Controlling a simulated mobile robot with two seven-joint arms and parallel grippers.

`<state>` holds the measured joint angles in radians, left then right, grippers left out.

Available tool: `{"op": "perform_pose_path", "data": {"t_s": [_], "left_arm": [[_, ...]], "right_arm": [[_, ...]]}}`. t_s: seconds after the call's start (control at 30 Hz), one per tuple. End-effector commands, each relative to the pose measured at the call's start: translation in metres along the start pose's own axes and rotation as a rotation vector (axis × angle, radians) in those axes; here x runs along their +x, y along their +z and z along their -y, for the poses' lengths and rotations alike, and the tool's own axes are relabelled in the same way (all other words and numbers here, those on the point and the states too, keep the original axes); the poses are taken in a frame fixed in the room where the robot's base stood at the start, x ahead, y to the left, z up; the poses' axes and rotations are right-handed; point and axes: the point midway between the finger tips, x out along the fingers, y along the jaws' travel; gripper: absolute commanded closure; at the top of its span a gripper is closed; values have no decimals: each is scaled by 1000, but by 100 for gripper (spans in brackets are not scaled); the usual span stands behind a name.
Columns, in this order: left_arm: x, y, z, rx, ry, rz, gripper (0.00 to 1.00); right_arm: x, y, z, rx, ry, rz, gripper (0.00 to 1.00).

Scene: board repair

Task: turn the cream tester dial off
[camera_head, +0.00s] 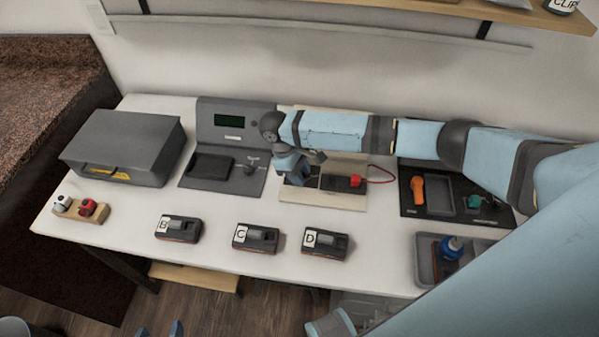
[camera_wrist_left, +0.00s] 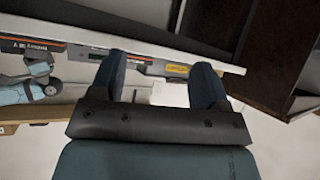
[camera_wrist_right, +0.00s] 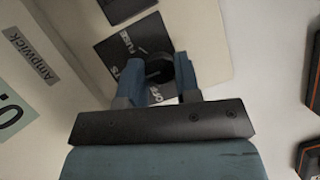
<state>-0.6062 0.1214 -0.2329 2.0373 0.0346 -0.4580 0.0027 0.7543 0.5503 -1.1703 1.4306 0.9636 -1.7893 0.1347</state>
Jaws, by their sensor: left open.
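The cream tester (camera_head: 335,199) stands at the middle back of the table, partly covered by my right arm. In the right wrist view its cream body (camera_wrist_right: 85,75) carries a dark panel (camera_wrist_right: 112,58) with white lettering, partly readable. The black dial (camera_wrist_right: 158,68) sits on that panel; its exact pointing is hard to read. My right gripper (camera_wrist_right: 159,84) has a finger on each side of the dial, closed in on it. It also shows over the tester in the head view (camera_head: 292,178). My left gripper (camera_head: 153,331) is open and empty, low in front of the table.
A grey tester (camera_head: 215,115) with a green display stands left of the cream one. Batteries B (camera_head: 178,228), C (camera_head: 256,238) and D (camera_head: 325,243) line the front. A grey case (camera_head: 125,140) is at left, a dark tool tray (camera_head: 410,205) and grey bin (camera_head: 427,260) at right.

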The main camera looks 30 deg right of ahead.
Motion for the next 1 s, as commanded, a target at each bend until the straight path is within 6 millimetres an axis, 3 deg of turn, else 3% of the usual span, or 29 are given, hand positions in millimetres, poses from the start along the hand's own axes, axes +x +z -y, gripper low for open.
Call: {"op": "perform_pose_path", "data": {"t_s": [0.47, 1.0], "left_arm": [[-11, -15, 0, 20, -2, -7, 31], [-43, -47, -1, 59, -6, -19, 31]], "right_arm": [[-4, 2, 1, -103, 43, 3, 93], [-5, 3, 4, -549, 226, 2, 93]]}}
